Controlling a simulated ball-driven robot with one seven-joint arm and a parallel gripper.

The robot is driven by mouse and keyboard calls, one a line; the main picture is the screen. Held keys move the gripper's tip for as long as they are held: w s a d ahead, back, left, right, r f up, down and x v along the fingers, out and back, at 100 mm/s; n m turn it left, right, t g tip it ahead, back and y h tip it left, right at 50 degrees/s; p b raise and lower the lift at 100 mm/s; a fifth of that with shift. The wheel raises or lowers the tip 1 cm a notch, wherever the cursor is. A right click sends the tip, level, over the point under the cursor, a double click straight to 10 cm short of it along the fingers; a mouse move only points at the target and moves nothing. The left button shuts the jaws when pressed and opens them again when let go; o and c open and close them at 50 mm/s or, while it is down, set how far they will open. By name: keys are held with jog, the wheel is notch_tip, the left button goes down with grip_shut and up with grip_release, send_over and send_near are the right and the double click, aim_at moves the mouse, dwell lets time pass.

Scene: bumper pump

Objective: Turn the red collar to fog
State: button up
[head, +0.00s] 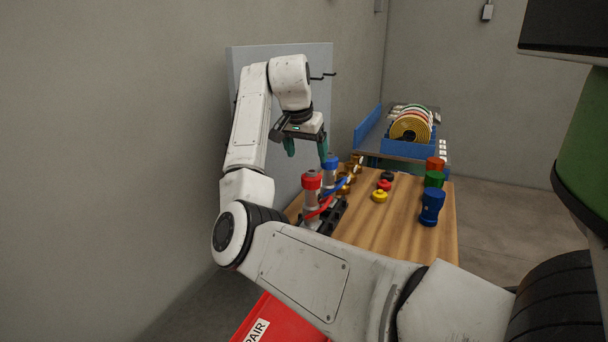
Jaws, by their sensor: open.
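The red collar (312,180) tops a grey upright nozzle on the left part of the wooden table. A red strip or lever runs beside its lower part. A second nozzle with a blue collar (331,161) stands just behind and to the right. My gripper (307,150) points down with its green fingers apart and nothing visible between them. In the picture it is above the red collar and beside the blue one, apart from the red collar. Any marking on the red collar is too small to read.
Yellow, red and black rings (380,196) lie mid-table (395,230). Red, green and blue fittings (432,207) stand along the right edge. A blue bin (405,148) of coiled hoses is behind. A grey panel (240,65) stands at the back left. A red box (270,322) is in front.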

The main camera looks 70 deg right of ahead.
aim_at(311, 172)
jog(key=p+x, duration=0.1)
jog(key=x, duration=0.8)
jog(key=shift+s+d+f, duration=0.1)
jog(key=shift+f, duration=0.2)
jog(key=shift+c, duration=0.4)
jog(key=c, duration=0.9)
